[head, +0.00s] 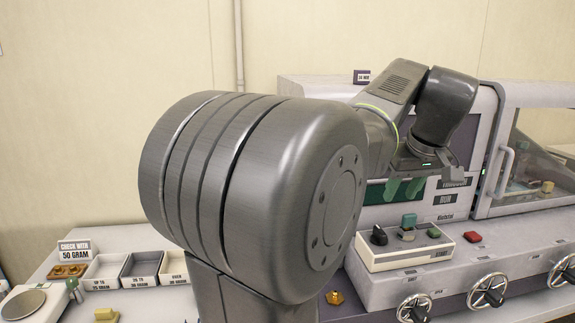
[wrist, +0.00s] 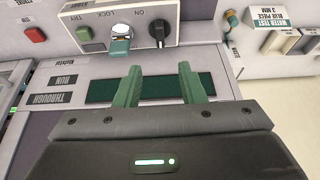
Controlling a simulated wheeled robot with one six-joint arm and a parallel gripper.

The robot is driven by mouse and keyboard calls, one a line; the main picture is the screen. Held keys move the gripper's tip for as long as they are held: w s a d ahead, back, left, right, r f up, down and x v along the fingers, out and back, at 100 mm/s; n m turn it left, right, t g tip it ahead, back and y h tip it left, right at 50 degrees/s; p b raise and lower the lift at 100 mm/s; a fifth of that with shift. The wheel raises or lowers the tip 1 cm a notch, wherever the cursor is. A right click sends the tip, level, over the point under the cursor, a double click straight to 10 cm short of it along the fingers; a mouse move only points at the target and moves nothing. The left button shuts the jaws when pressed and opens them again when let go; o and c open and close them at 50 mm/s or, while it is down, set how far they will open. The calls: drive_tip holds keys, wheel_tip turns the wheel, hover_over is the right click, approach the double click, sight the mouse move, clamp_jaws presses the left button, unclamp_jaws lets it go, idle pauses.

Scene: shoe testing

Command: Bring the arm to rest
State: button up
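My gripper (head: 403,188) is in front of the grey testing machine in the head view, its green fingers pointing down above the small control box. In the wrist view my gripper (wrist: 157,85) shows both green fingers apart with nothing between them. Beyond the fingertips is the control box (wrist: 184,28) with a black knob (wrist: 159,31) and a green-topped switch (wrist: 120,42). The fingers look apart from the switch. My large arm joint covers the middle of the head view and hides part of the machine.
The grey machine (head: 520,240) has several handwheels along its front and a clear-windowed cover at right. Labelled trays (head: 141,268), a round scale (head: 24,303) and a sign (head: 75,249) stand at left. A red button (head: 473,237) and brass nut (head: 335,298) are near the box.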

sight(380, 230)
drive_tip(key=p+x, duration=0.1)
drive_tip(key=x, duration=1.2)
drive_tip(key=shift+f, duration=0.2)
drive_tip(key=b+v, duration=0.1)
drive_tip(key=v, duration=1.3)
drive_tip(key=p+x, duration=0.1)
drive_tip(key=x, duration=1.2)
drive_tip(key=shift+f, duration=0.2)
drive_tip(key=shift+w+f, duration=0.2)
drive_tip(key=shift+f, duration=0.1)
drive_tip(key=m, duration=0.2)
drive_tip(key=m+h+b, duration=0.1)
drive_tip(key=m, duration=0.1)
drive_tip(key=shift+a+h, duration=0.2)
drive_tip(key=shift+h, duration=0.1)
drive_tip(key=shift+a+m+g+h+b, duration=0.1)
drive_tip(key=shift+m+g+h+b, duration=0.25)
drive_tip(key=shift+m, duration=0.9)
drive_tip(key=shift+m+g+h+b, duration=0.15)
drive_tip(key=shift+m+h+b, duration=0.35)
drive_tip(key=shift+m, duration=0.75)
drive_tip(key=shift+r, duration=0.1)
